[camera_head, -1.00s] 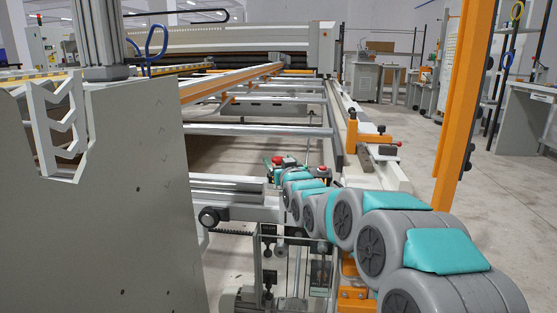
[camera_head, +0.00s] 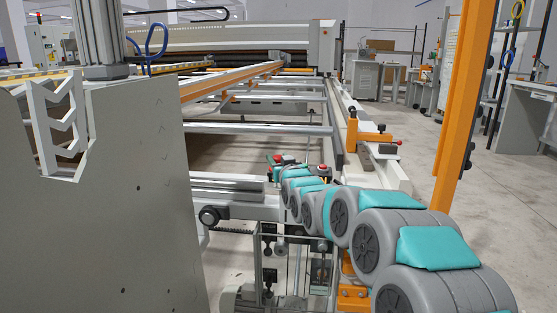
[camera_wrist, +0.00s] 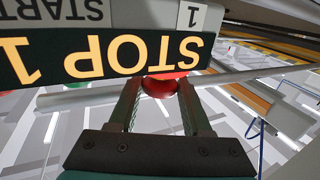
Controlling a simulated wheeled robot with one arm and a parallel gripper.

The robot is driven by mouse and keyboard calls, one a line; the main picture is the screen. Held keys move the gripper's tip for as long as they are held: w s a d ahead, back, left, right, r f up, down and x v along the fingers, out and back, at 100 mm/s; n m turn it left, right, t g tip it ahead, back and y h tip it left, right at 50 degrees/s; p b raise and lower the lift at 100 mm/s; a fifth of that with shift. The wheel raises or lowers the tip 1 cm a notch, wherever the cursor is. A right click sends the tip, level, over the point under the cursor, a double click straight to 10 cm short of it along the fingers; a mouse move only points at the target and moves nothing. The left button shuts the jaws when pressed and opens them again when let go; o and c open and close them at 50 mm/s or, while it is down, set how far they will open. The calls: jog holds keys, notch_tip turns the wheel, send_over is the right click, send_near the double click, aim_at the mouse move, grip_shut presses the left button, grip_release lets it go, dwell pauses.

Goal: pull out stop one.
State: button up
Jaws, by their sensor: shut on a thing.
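The stop one button is a red mushroom head (camera_wrist: 160,88), seen in the wrist view just below the dark "STOP 1" label (camera_wrist: 110,56), which reads upside down. My gripper (camera_wrist: 159,82) has one finger on each side of the red head and is shut on it. The label panel hides the button's far side and base. In the head view, my gripper is small at the far end of my arm, largely hidden by my arm links, so its grip cannot be made out there.
A second red button (camera_head: 323,167) shows right of my arm's far end. A big grey machine panel (camera_head: 140,200) fills the left. An orange post (camera_head: 462,110) stands on the right. Rails with an orange clamp (camera_head: 366,136) run behind my arm. Open floor (camera_head: 420,160) lies right of them.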

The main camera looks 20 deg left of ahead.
grip_shut()
jog(key=shift+r, duration=1.05)
jog(key=o, duration=1.1)
grip_release()
jog(key=shift+f, duration=0.1)
jog(key=shift+s, duration=0.1)
jog(key=shift+b+v, duration=0.6)
jog(key=shift+v, duration=3.2)
